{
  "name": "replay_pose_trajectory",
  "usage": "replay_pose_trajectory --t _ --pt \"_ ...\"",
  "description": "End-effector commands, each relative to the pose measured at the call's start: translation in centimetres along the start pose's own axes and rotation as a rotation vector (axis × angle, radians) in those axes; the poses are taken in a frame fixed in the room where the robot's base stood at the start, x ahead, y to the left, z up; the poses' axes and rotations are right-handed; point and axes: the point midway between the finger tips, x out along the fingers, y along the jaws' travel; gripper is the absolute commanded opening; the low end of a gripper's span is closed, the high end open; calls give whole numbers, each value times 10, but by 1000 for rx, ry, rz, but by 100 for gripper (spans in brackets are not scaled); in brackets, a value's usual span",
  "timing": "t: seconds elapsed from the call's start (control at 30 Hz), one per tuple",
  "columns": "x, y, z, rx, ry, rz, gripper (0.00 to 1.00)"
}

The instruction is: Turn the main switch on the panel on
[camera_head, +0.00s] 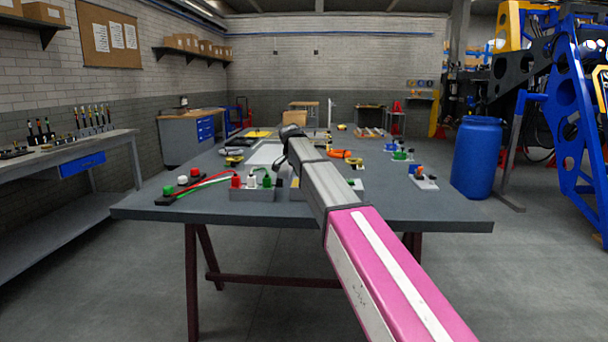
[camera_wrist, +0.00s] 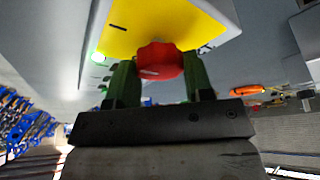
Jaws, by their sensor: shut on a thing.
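The red main switch knob (camera_wrist: 160,62) is on a yellow plate (camera_wrist: 120,42) of a pale panel box (camera_wrist: 222,10) in the wrist view. My gripper (camera_wrist: 160,80) has its two green fingers on either side of the knob, shut on it. In the head view my arm hides the gripper and the knob.
The grey table (camera_head: 150,206) holds a grey block with red, white and green connectors (camera_head: 252,191) near its front edge. Red and green cables lead left from it. Orange and green parts stand at the right. A blue barrel (camera_head: 477,157) stands beyond the right edge.

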Motion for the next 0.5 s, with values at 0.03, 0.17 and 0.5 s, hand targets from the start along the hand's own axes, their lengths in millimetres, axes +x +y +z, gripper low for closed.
replay_pose_trajectory --t 0.03,0.17,0.5 --pt "0 0 0 4 -1 1 24" --pt "0 0 0 5 -1 1 24" --pt "0 0 0 4 -1 1 73"
